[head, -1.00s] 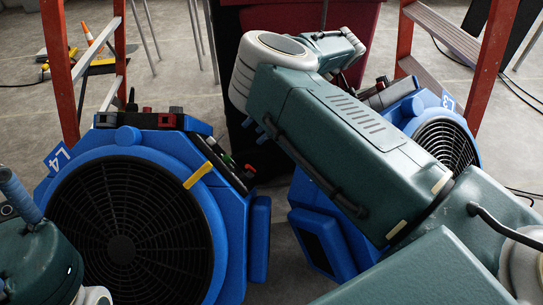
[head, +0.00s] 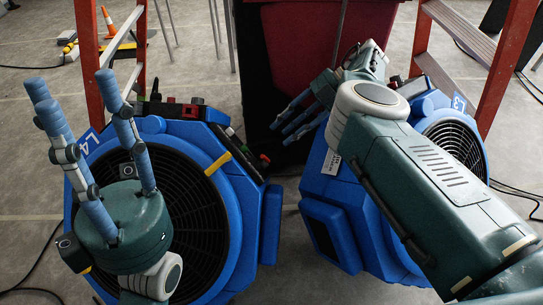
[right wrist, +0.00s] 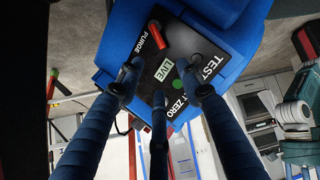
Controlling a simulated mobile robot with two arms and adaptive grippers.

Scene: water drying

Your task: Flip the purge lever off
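The purge lever (right wrist: 158,34) is a red handle beside the PURGE lettering on a black panel (right wrist: 185,50), set in a blue housing. In the right wrist view, the panel also carries a LIVE label (right wrist: 163,69), a green button (right wrist: 177,84) and TEST lettering. My right gripper (right wrist: 159,84) has its three blue fingers spread and empty; the lever lies past the fingertips, with no contact visible. In the head view, my right gripper (head: 288,124) points left and down between the two blowers. My left gripper (head: 78,92) is open and empty, fingers up, before the left blower.
The left blue blower (head: 238,235) and right blue blower (head: 322,215) stand on the floor with a gap between them. A red bin (head: 300,40) stands behind. Red ladder legs (head: 88,50) rise behind the left blower, with others (head: 508,65) at right.

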